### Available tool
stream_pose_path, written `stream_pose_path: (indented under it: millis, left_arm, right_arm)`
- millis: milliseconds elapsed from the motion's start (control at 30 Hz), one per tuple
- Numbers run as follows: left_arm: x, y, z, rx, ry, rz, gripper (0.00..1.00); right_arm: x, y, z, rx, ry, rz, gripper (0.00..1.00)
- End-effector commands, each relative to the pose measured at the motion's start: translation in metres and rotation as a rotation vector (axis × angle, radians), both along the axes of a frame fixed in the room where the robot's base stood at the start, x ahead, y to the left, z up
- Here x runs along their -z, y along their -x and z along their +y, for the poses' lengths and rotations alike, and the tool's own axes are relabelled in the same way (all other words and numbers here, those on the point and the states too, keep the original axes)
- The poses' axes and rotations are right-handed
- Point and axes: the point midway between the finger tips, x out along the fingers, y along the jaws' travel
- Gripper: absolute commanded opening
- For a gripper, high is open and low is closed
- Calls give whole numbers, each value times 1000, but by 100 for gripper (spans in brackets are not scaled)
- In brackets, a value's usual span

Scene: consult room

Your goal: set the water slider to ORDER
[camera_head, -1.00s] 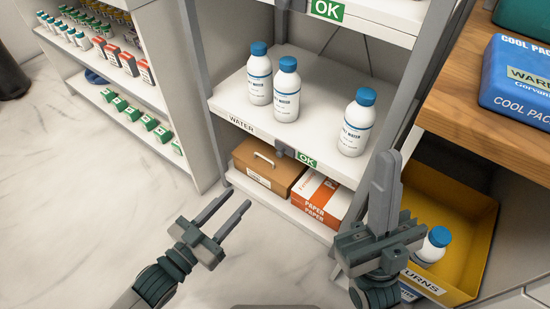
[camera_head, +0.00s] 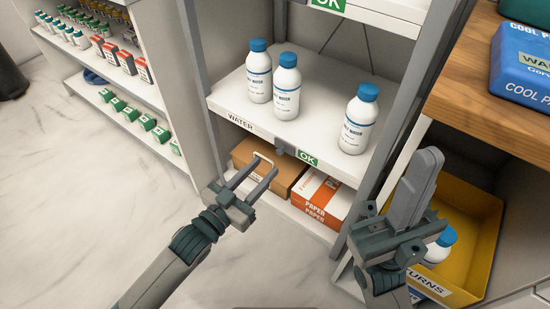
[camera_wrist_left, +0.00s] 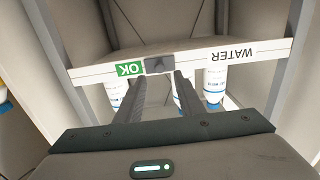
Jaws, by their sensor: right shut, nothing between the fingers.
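The water slider (camera_head: 281,146) is a small grey tab on the front edge of the WATER shelf (camera_head: 225,110). It sits right beside a green OK panel (camera_head: 306,158); no ORDER wording shows. My left gripper (camera_head: 265,167) is open and empty, below and in front of the slider. In the left wrist view, the slider (camera_wrist_left: 158,65) appears between and just beyond its two fingertips (camera_wrist_left: 159,76), with no contact visible. My right gripper (camera_head: 431,158) is shut and empty, raised at the right in front of the yellow bin.
Several white bottles with blue caps (camera_head: 286,88) stand on the shelf. A brown box (camera_head: 245,154) and a paper box (camera_head: 320,199) sit below. The yellow returns bin (camera_head: 481,220) and wooden counter (camera_head: 475,100) are at the right. Floor at left is clear.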

Motion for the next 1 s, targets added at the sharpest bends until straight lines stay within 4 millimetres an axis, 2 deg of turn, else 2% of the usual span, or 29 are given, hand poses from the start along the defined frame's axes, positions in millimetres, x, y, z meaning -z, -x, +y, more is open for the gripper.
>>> stream_pose_path:
  millis: [200,400,833,967,1000]
  left_arm:
    - [0,-31,-22,1,1,-3,35]
    - [1,-46,-34,1,0,0,35]
    - [0,-51,-38,1,0,0,35]
    - [0,-51,-38,1,0,0,4]
    - [0,-51,-38,1,0,0,0]
  right_arm:
    - [-3,1,1,-10,-11,-36,0]
    - [-8,0,3,-22,-20,-48,0]
    - [-10,-1,5,-25,-29,-49,0]
    - [-9,-1,5,-24,-25,-47,0]
    - [-9,-1,5,-24,-24,-47,0]
